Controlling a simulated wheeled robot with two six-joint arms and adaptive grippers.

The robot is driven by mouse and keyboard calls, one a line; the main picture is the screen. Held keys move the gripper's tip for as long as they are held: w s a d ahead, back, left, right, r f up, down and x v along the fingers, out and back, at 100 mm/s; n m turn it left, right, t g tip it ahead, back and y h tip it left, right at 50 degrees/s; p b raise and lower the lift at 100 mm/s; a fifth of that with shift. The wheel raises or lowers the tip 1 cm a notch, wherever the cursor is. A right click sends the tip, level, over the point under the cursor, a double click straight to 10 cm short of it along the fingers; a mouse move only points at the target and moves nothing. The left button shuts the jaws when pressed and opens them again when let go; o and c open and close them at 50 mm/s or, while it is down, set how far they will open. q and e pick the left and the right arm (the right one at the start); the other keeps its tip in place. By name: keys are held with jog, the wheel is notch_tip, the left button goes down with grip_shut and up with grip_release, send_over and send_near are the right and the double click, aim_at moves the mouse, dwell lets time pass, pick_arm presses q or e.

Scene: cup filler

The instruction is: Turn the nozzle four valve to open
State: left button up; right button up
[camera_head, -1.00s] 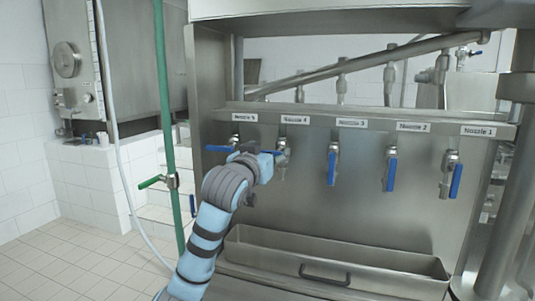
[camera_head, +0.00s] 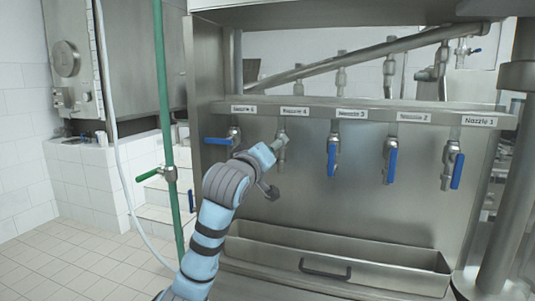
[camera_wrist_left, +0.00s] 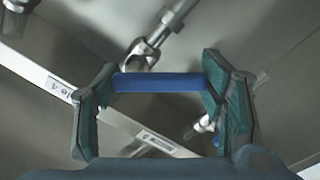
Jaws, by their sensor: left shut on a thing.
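The nozzle four valve (camera_head: 281,141) sits under its label on the steel panel, second from the left. In the head view my left gripper (camera_head: 268,154) is at this valve and covers its handle. In the left wrist view the blue valve handle (camera_wrist_left: 158,82) lies between the two green-padded fingers of my left gripper (camera_wrist_left: 160,76), which is shut on it. The metal valve body (camera_wrist_left: 140,54) shows just beyond the handle. The handle's exact angle is hidden in the head view. My right gripper is not in view.
The leftmost valve handle (camera_head: 217,141) is horizontal, close beside my gripper. The blue handles of nozzle three (camera_head: 331,160), nozzle two (camera_head: 392,166) and nozzle one (camera_head: 457,171) hang down. A steel trough (camera_head: 400,262) lies below. A green pipe (camera_head: 168,120) stands left.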

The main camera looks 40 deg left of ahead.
pick_arm(q)
jog(key=n+b, duration=0.1)
jog(key=n, duration=0.3)
jog(key=d+f+n+b, duration=0.1)
jog(key=n, duration=0.1)
jog(key=shift+w+b, duration=0.15)
jog(key=shift+b, duration=0.15)
jog(key=shift+w+d+n+b, duration=0.15)
jog(key=shift+n+b, duration=0.2)
jog(key=shift+n, duration=0.65)
jog(key=shift+d+n+b, duration=0.15)
jog(key=shift+n+b, duration=0.2)
jog(key=shift+n, duration=0.65)
jog(key=o, duration=1.2)
